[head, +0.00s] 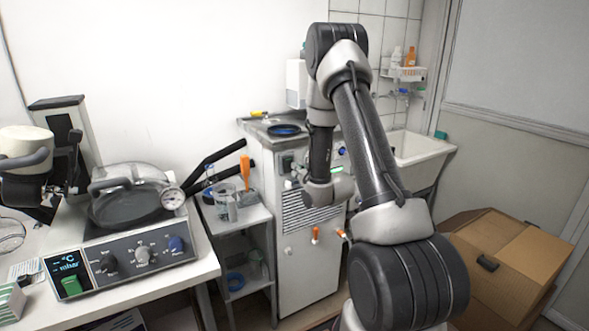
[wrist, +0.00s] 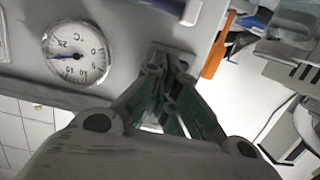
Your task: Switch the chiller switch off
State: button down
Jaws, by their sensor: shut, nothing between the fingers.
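The chiller (head: 308,262) is the tall pale cabinet with a vent grille, in the middle of the head view. A small dark plate (head: 287,162) with a greenish patch sits high on its front, left of my arm; I cannot tell surely that it is the switch. My gripper (head: 291,182) is shut and empty, close in front of the cabinet just below that plate. In the wrist view my gripper's fingers (wrist: 170,58) point at the pale panel (wrist: 125,15), beside a round °C dial (wrist: 77,52). The fingers and arm hide part of the panel; contact is unclear.
A trolley (head: 240,222) with a beaker (head: 226,205) and an orange-handled tool (head: 244,172), also in the wrist view (wrist: 217,48), stands left of the chiller. A heater (head: 137,252) is at far left. A sink (head: 420,147) and cardboard box (head: 515,262) are right.

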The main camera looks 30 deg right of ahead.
jog(key=shift+w, duration=0.25)
jog(key=shift+f, duration=0.1)
jog(key=shift+w+f, duration=0.3)
jog(key=shift+w, duration=0.1)
